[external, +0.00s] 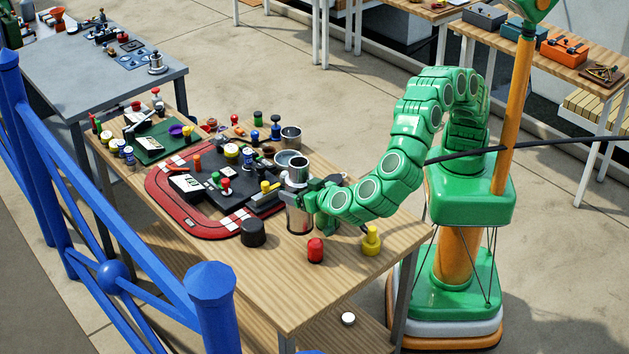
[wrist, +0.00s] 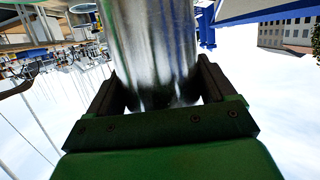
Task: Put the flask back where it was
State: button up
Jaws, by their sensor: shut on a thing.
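The flask (external: 299,214) is a shiny silver cylinder with a dark grey top, upright at the right part of the wooden table. My gripper (external: 306,203) has come at it from the right and is shut on its body. In the wrist view the flask (wrist: 155,50) fills the space between the two dark fingers of my gripper (wrist: 160,95). I cannot tell whether the flask's base touches the table or is slightly above it.
A black round knob (external: 253,233), a red bottle (external: 316,250) and a yellow piece (external: 371,240) stand near the flask. Open metal cups (external: 291,160) are behind it. A red-edged black mat (external: 190,222) with small items lies left.

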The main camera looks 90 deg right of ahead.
aim_at(306, 176)
jog(key=shift+s+a+r+n+t+y, duration=0.35)
jog(key=shift+s+r+n+y, duration=0.1)
jog(key=shift+r, duration=1.55)
jog(key=shift+s+a+r+n+t+y, duration=0.3)
jog(key=shift+s+r+n+y, duration=0.1)
jog(key=shift+r, duration=1.65)
jog(key=shift+s+a+r+n+t+y, duration=0.25)
jog(key=shift+s+r+n+t+y, duration=0.15)
jog(key=shift+r, duration=1.6)
jog(key=shift+n+t+y, duration=0.35)
jog(key=shift+n+y, duration=0.4)
jog(key=shift+y, duration=0.1)
jog(key=f, duration=0.1)
jog(key=s+f, duration=0.1)
jog(key=f, duration=0.1)
jog(key=a+f, duration=0.1)
jog(key=f, duration=0.1)
jog(key=shift+s+f, duration=0.1)
jog(key=shift+s, duration=0.2)
jog(key=w+a+f, duration=0.8)
jog(key=w+f, duration=0.3)
jog(key=f, duration=0.2)
jog(key=shift+a, duration=0.4)
jog(key=shift+f, duration=0.1)
jog(key=o, duration=1.2)
jog(key=shift+f, duration=0.1)
